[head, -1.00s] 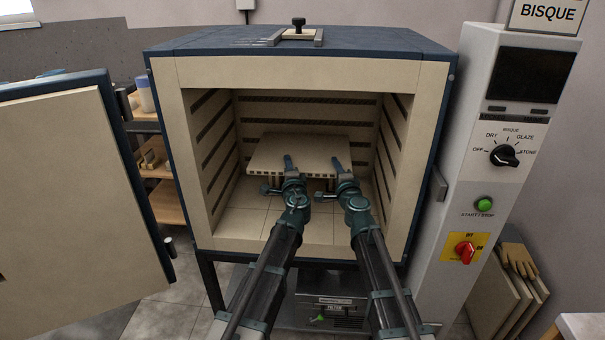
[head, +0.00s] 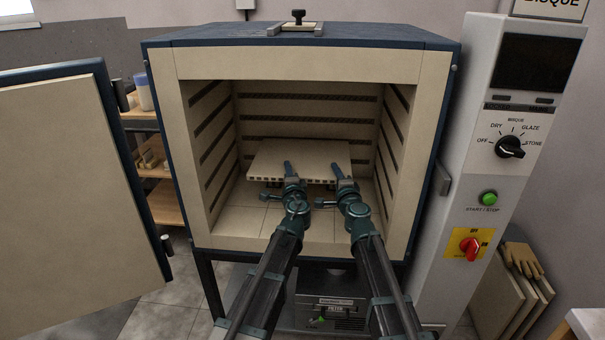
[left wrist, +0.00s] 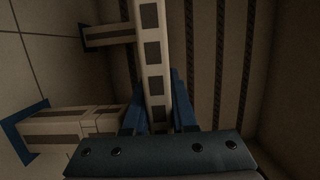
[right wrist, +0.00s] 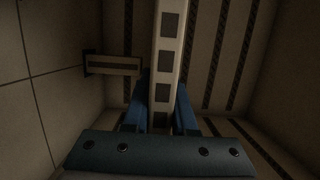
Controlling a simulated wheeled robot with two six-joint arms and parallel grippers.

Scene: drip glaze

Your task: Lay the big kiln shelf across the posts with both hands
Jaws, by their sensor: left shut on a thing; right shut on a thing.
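The big kiln shelf (head: 300,157) is a pale slab with square holes along its front edge. It is inside the kiln chamber, roughly level, held by both my grippers at its front edge. My left gripper (head: 289,172) is shut on the edge left of its middle; my right gripper (head: 341,174) is shut on it further right. The holed edge fills the middle of the left wrist view (left wrist: 152,50) and right wrist view (right wrist: 168,60). Posts show under the shelf in the left wrist view (left wrist: 70,130) and right wrist view (right wrist: 112,66). Whether shelf and posts touch is unclear.
The kiln's side walls (head: 210,140) stand clear on both sides of the shelf. The chamber floor (head: 245,222) in front is bare tile. The open kiln door (head: 70,190) is at left, the control panel (head: 490,150) at right.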

